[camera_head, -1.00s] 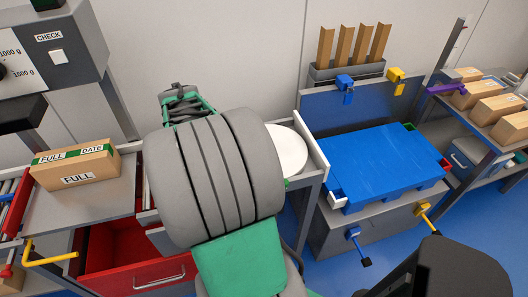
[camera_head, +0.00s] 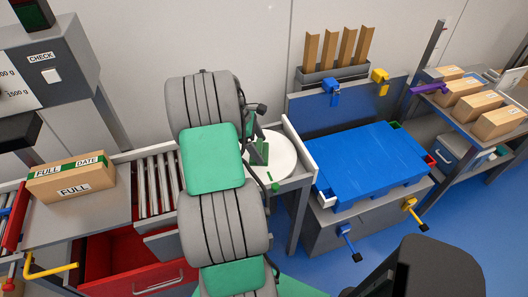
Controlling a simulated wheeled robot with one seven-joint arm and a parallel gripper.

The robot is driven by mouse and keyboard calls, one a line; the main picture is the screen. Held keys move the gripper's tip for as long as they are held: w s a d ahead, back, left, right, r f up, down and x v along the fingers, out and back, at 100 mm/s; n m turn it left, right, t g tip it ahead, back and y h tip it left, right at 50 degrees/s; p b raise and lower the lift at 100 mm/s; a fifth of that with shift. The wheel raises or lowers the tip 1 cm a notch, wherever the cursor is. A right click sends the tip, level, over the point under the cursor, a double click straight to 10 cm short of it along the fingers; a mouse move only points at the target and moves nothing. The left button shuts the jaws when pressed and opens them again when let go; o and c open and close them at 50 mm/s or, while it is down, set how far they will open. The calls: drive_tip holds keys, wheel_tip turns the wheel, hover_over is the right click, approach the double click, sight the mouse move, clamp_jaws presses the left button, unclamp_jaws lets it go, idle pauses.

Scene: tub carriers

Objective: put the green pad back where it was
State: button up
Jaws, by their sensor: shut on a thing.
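My gripper (camera_head: 255,137) shows only in part, behind and to the right of my grey and green arm links, over the left part of the white round disc (camera_head: 284,155). Its fingertips are mostly hidden. A small dark green upright piece, apparently the green pad (camera_head: 262,152), shows at the gripper in front of the disc. My gripper is shut on it. I cannot tell whether the pad touches the disc. A small green piece (camera_head: 275,187) also shows at the front edge of the disc's table.
A blue slab (camera_head: 370,165) with coloured corners lies on a grey cabinet to the right. A roller track (camera_head: 155,185) and a cardboard box labelled FULL (camera_head: 72,179) are at left. Below them is an open red drawer (camera_head: 125,262). More boxes (camera_head: 475,101) stand on the right-hand shelf.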

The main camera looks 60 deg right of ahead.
sight(264, 146)
drive_tip(key=d+f, duration=0.1)
drive_tip(key=f, duration=0.1)
drive_tip(key=d+f, duration=0.2)
drive_tip(key=shift+d+f+p, duration=0.15)
drive_tip(key=shift+d+p, duration=0.1)
drive_tip(key=shift+p, duration=0.05)
wheel_tip(264, 146, down, 3)
drive_tip(key=shift+r+p, duration=0.2)
drive_tip(key=shift+p, duration=0.25)
drive_tip(key=shift+f, duration=0.25)
drive_tip(key=shift+c, duration=0.6)
drive_tip(key=o, duration=1.4)
